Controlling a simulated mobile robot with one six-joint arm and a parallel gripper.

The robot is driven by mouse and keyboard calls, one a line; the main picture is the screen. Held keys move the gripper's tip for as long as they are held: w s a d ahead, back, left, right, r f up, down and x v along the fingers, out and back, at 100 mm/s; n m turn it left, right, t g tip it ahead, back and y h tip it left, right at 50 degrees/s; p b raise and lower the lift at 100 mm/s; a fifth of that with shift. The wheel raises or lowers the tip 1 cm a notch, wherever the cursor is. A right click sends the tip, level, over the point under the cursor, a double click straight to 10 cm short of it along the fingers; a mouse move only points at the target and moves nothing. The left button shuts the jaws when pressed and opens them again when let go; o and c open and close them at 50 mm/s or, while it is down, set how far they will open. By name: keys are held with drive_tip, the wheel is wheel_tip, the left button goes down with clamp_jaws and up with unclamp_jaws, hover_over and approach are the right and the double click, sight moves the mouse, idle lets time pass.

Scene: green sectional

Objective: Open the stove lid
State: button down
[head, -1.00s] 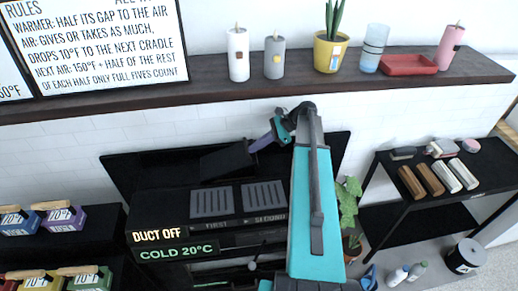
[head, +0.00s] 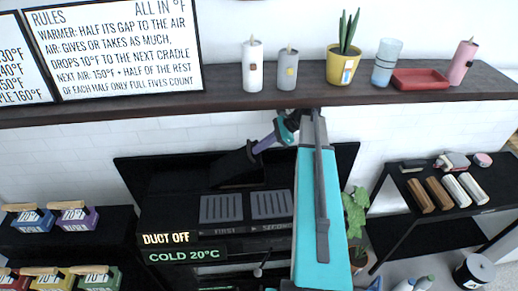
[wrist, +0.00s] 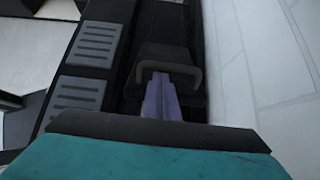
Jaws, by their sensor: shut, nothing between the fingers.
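The black stove (head: 190,222) has two grey slatted grates, labelled FIRST and SECOND, and signs reading DUCT OFF and COLD 20°C. A dark block (head: 238,170) lies behind the grates; whether it is the stove lid I cannot tell. In the wrist view a dark block (wrist: 166,52) carries a grey looped handle (wrist: 198,82) beside the grates (wrist: 78,93). My gripper (head: 253,149) reaches it with purple fingers, which also show in the wrist view (wrist: 160,80). They are shut and empty, with tips at the handle; contact is unclear.
A dark wall shelf (head: 220,104) with candles, a potted plant and a red tray runs above the stove. A black side table (head: 455,205) with several bars stands right, with a leafy plant (head: 355,212) between. A dark stand (head: 60,242) with coloured blocks is left.

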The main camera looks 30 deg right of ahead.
drive_tip(key=shift+s+d+r+b, duration=0.15)
drive_tip(key=shift+d+b, duration=0.2)
drive_tip(key=shift+b, duration=0.05)
drive_tip(key=s+d+b, duration=0.4)
drive_tip(key=s+d, duration=0.1)
drive_tip(key=d, duration=0.6)
drive_tip(key=shift+s+r, duration=0.15)
drive_tip(key=shift+s+a, duration=0.1)
